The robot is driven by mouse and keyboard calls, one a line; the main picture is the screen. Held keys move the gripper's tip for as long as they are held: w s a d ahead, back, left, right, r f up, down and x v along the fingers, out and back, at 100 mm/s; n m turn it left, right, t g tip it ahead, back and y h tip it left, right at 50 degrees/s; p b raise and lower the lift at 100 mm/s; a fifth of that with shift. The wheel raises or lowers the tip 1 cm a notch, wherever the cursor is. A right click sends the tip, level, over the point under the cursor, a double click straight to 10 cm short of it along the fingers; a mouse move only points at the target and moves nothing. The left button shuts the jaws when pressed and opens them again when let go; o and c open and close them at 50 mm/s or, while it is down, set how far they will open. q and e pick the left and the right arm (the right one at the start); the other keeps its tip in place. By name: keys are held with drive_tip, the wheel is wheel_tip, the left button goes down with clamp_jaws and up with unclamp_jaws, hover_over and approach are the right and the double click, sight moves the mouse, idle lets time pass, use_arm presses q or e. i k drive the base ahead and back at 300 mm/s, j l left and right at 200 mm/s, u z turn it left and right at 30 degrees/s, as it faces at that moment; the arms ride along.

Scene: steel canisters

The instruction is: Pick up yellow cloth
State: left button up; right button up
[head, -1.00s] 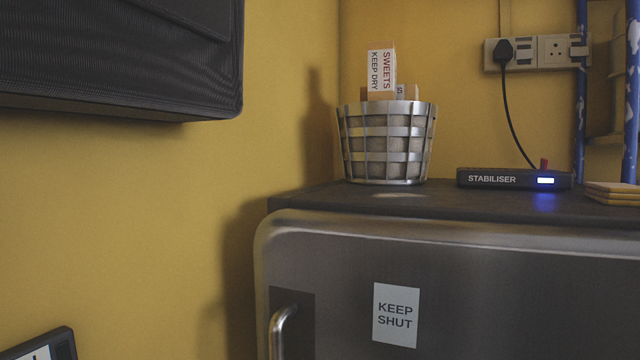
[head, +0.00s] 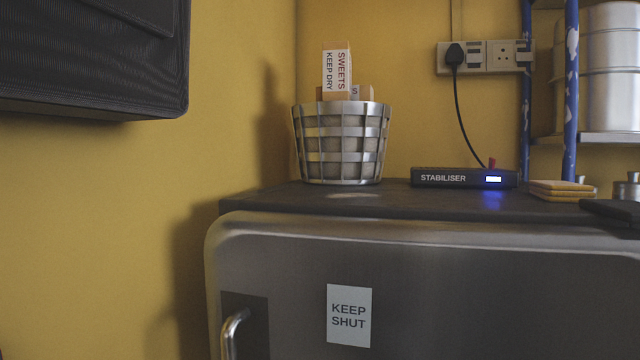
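A small flat yellow stack (head: 560,188), which looks like folded yellow cloth, lies on the dark top (head: 300,199) of a steel fridge-like cabinet. It is right of the black stabiliser box and close to it. Neither of my grippers shows in the head view.
A woven metal basket (head: 342,145) holding sweets boxes (head: 337,70) stands at the top's left. The stabiliser (head: 463,177) has a cable up to a wall socket (head: 484,57). Blue posts (head: 571,90) and a shelf with steel canisters (head: 610,70) are behind right. A dark flat item (head: 612,208) lies at right.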

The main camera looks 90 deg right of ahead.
sight(549, 191)
drive_tip(key=z, duration=3.85)
drive_tip(key=i+l, duration=0.05)
